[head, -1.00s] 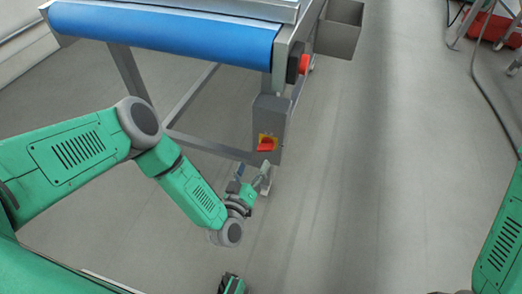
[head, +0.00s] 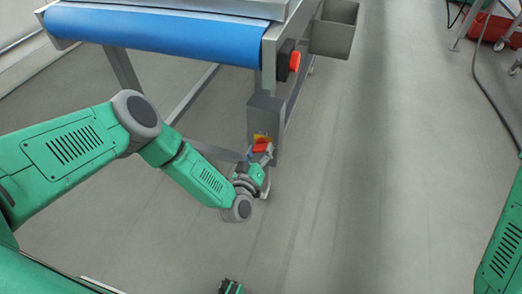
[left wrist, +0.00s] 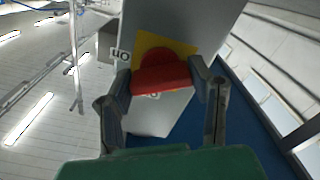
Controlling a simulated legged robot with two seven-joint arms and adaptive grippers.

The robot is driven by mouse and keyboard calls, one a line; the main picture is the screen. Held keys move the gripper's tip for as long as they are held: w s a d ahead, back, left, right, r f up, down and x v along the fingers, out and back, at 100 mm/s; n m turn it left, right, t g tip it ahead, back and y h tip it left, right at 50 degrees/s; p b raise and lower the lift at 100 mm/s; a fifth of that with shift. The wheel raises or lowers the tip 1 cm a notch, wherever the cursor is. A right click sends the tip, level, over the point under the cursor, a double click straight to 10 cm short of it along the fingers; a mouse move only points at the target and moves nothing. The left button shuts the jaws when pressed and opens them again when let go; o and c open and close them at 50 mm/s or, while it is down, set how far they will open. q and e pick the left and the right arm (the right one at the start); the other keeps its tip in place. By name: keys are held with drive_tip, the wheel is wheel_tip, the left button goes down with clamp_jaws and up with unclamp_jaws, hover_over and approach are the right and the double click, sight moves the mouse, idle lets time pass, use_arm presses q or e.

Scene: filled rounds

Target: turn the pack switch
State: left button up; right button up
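The pack switch is a red rotary handle (left wrist: 160,78) on a yellow plate (left wrist: 178,45), fixed to a grey box (head: 264,115) on the conveyor frame's leg. In the head view the red handle (head: 262,147) shows just past my left gripper (head: 258,158). In the left wrist view my left gripper (left wrist: 164,85) has its two fingers apart, one at each end of the red handle. The fingertips are at or very near the handle; I cannot tell whether they touch it.
A blue conveyor belt (head: 160,33) on a metal frame stands above the switch box. A red button (head: 294,62) sits on the frame's corner, with a grey bin (head: 335,35) beyond. The floor to the right is clear up to a hose.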

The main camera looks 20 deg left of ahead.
use_arm(q)
drive_tip(key=shift+d, duration=0.3)
drive_tip(key=shift+a+f, duration=0.1)
drive_tip(key=shift+a, duration=0.3)
drive_tip(key=shift+s+d+n+b, duration=0.15)
drive_tip(key=shift+n+b, duration=0.4)
drive_tip(key=shift+n, duration=0.85)
drive_tip(key=shift+n+b, duration=0.4)
drive_tip(key=shift+n, duration=1)
use_arm(e)
wheel_tip(320, 180, down, 2)
drive_tip(key=shift+a+f, duration=0.1)
drive_tip(key=shift+a, duration=0.05)
use_arm(q)
drive_tip(key=o, duration=1.1)
drive_tip(key=shift+c, duration=0.2)
drive_tip(key=shift+o, duration=0.5)
